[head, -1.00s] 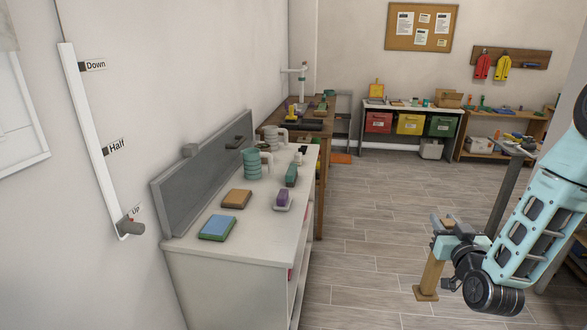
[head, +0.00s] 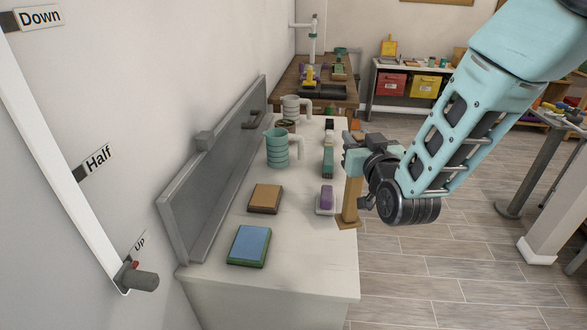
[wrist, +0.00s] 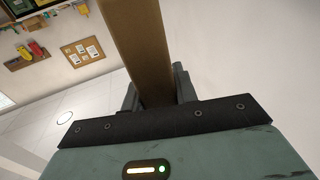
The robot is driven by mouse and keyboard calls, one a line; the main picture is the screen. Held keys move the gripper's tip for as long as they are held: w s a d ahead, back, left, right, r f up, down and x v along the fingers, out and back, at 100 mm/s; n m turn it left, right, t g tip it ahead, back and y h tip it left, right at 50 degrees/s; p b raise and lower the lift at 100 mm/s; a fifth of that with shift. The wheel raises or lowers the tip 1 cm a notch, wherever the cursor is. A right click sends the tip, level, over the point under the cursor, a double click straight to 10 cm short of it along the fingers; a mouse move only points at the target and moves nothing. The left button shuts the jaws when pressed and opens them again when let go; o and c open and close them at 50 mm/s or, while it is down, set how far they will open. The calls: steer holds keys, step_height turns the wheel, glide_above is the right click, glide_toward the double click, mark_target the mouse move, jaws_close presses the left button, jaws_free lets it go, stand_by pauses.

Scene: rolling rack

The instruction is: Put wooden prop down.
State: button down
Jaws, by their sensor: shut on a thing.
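The wooden prop (head: 352,197) is a tan upright post with a flat square foot. My gripper (head: 355,163) is shut on its upper part. In the head view the prop appears at the right edge of the white counter (head: 300,262); I cannot tell whether its foot touches the counter or hangs beside it. In the wrist view the prop (wrist: 140,45) stands between the fingers of my gripper (wrist: 155,95), and its foot is out of that view.
The counter holds a blue-and-green block (head: 249,245), a brown block (head: 265,198), a purple-topped block (head: 326,198), a green jug (head: 277,150) and a pale mug (head: 291,108). The front right of the counter is bare. A wall lever (head: 140,279) sits at the Up label.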

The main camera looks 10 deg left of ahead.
steer(key=s+a+r+y, duration=0.1)
steer(key=s+a+r, duration=0.3)
steer(key=a, duration=0.3)
step_height(320, 180, down, 10)
steer(key=n+p, duration=0.1)
steer(key=p, duration=0.1)
steer(key=shift+w+a+g, duration=0.15)
steer(key=shift+a+g, duration=0.05)
steer(key=shift+g, duration=0.1)
steer(key=shift+f, duration=0.1)
steer(key=shift+f, duration=0.1)
steer(key=c, duration=1.1)
jaws_free()
